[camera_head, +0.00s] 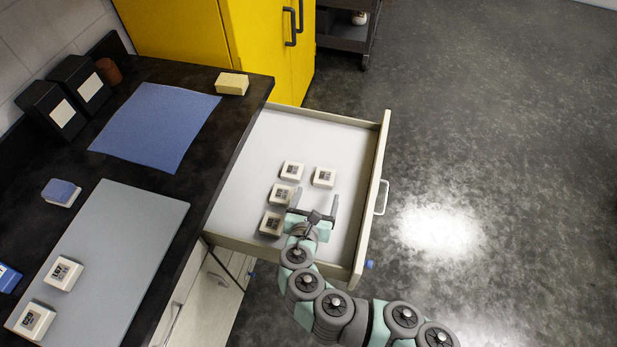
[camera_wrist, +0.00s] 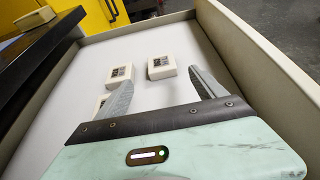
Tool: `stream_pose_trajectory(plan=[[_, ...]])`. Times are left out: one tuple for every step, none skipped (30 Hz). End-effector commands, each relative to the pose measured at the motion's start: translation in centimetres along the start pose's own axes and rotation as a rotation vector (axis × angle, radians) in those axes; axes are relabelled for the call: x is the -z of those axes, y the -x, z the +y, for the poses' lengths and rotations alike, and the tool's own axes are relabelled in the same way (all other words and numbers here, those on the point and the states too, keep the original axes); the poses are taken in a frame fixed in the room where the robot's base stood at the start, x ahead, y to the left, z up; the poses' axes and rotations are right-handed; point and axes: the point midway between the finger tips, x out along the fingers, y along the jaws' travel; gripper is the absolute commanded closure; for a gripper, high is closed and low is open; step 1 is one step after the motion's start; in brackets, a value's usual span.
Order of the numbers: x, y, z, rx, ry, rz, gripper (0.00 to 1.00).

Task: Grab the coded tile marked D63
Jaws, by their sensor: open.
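Several white tiles with dark printed codes lie in the open drawer: a back-left tile (camera_head: 292,171), a back-right tile (camera_head: 324,177), a middle-left tile (camera_head: 284,195) and a front-left tile (camera_head: 272,224). Their codes are too small to read, so I cannot tell which is D63. My gripper (camera_head: 316,195) is open and empty inside the drawer, just in front of the back-right tile. In the wrist view, the back-right tile (camera_wrist: 161,67) and back-left tile (camera_wrist: 119,74) lie beyond the fingers (camera_wrist: 160,80).
The drawer (camera_head: 258,140) has raised walls around my gripper; its back half is bare. On the dark counter lie a grey board (camera_head: 128,235) with two coded tiles (camera_head: 64,273), a blue cloth (camera_head: 155,125), a blue-topped block (camera_head: 61,192) and a yellowish block (camera_head: 232,84).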

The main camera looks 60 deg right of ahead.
Motion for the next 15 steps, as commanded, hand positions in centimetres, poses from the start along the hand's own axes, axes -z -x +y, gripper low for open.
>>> stream_pose_trajectory(plan=[[0.2,-0.3,-0.1,0.003,0.001,-0.001,0.2],[0.1,-0.5,-0.1,0.003,0.001,-0.002,0.2],[0.1,-0.8,-0.1,0.002,0.001,-0.002,0.2],[0.1,-1.0,0.0,0.001,0.0,-0.002,0.2],[0.1,-1.4,0.0,0.001,0.0,-0.002,0.2],[0.1,-2.0,0.0,0.002,0.0,-0.002,0.2],[0.1,-2.5,-0.1,0.004,0.0,-0.001,0.2],[0.2,-3.0,-0.2,0.006,0.0,-0.001,0.2],[0.1,-3.7,-0.1,0.005,-0.002,-0.001,0.2],[0.1,-4.1,-0.1,0.003,-0.003,-0.002,0.2],[0.1,-4.5,0.1,0.0,-0.003,-0.002,0.2],[0.0,-5.0,0.1,0.0,-0.003,-0.002,0.2],[0.0,-5.3,0.0,0.001,-0.003,-0.002,0.2],[0.0,-5.5,0.0,0.002,-0.003,-0.002,0.2],[0.0,-5.9,-0.1,0.003,-0.003,-0.002,0.2]])
